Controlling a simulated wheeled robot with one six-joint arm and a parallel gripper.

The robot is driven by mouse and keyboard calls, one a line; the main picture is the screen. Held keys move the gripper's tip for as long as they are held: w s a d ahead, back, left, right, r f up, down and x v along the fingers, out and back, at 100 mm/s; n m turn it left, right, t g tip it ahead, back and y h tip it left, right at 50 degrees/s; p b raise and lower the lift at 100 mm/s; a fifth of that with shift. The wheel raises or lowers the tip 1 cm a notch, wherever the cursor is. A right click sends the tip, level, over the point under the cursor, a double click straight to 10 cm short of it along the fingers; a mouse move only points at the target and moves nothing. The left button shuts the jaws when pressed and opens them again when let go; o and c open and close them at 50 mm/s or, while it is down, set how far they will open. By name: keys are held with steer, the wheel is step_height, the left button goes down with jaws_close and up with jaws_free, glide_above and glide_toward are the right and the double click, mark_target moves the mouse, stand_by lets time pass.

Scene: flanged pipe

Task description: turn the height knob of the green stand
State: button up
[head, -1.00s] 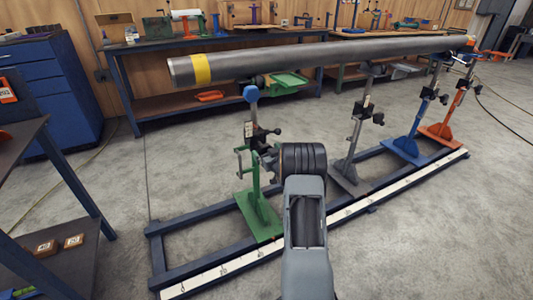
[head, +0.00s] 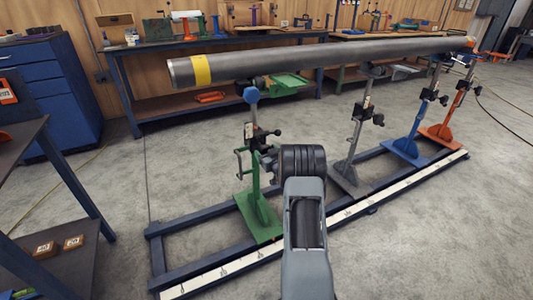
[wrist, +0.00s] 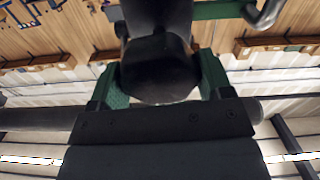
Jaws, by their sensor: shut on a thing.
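The green stand (head: 262,212) stands upright at the near left end of the rail frame. My gripper (head: 269,161) is at the stand's post, partly hidden behind my own wrist in the head view. In the wrist view, my gripper (wrist: 160,72) has its green fingers on both sides of a black knob (wrist: 158,72) and is shut on it. The knob's hold is hidden in the head view.
A grey stand (head: 350,150), a blue stand (head: 412,140) and an orange stand (head: 445,127) stand farther right along the rail frame (head: 210,268). A dark table (head: 30,140) is at the left. Open floor lies at the right.

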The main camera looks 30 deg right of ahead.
steer(key=shift+f+n+b, duration=0.1)
steer(key=shift+n+b, duration=0.2)
steer(key=shift+b, duration=0.05)
steer(key=n+b, duration=0.3)
steer(key=b, duration=0.1)
steer(key=shift+f+n, duration=0.2)
steer(key=shift+n, duration=0.2)
steer(key=n+b, duration=0.3)
steer(key=b, duration=0.1)
steer(key=shift+a+n, duration=0.1)
steer(key=shift+n, duration=0.2)
steer(key=n+b, duration=0.2)
steer(key=shift+n, duration=0.3)
steer(key=n, duration=0.5)
steer(key=shift+r, duration=0.1)
steer(key=n, duration=0.6)
steer(key=shift+n, duration=0.4)
steer(key=o, duration=0.9)
